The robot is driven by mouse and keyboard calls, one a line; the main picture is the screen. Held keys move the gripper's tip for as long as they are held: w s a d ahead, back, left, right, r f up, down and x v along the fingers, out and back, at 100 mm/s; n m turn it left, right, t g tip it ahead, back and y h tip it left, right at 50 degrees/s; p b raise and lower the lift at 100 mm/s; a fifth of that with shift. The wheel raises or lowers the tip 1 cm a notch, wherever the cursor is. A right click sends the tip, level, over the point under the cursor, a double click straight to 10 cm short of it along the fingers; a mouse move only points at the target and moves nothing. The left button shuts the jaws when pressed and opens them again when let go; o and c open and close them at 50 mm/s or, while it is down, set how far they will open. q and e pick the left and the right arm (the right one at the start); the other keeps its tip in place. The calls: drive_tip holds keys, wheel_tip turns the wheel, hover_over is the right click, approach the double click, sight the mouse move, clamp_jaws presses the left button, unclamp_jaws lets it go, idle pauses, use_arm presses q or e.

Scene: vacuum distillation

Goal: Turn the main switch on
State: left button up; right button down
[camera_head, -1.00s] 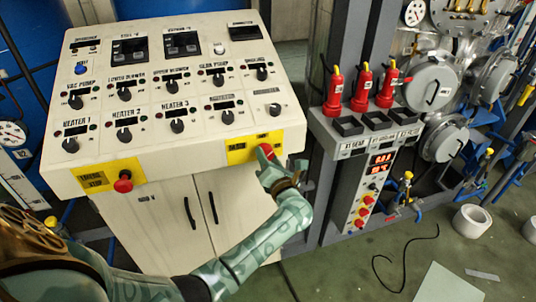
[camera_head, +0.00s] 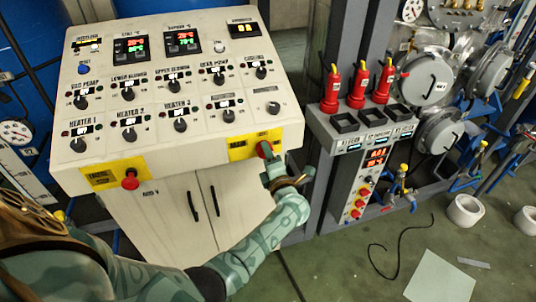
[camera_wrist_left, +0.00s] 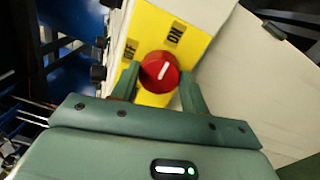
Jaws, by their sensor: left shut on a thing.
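The main switch is a red round knob (camera_wrist_left: 160,72) with a white pointer line on a yellow plate (camera_wrist_left: 146,22) marked ON and OFF. In the wrist view the line points toward the ON label. In the head view the knob (camera_head: 265,149) sits at the front right of the white control panel (camera_head: 200,148). My left gripper (camera_wrist_left: 160,80) is shut on the knob, one finger on each side. It also shows in the head view (camera_head: 270,163), reaching up from below. The panel displays (camera_head: 130,45) are lit with red and green digits. My right gripper is not in view.
Another red knob (camera_head: 130,181) on a yellow plate sticks out at the panel's front left. A grey rack with red handled parts (camera_head: 359,85) stands close to the right of my gripper. A black cable (camera_head: 400,246) and a white sheet (camera_head: 440,278) lie on the floor.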

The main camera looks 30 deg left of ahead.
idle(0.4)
use_arm(q)
drive_tip(key=o, duration=1)
drive_tip(key=shift+d, duration=0.1)
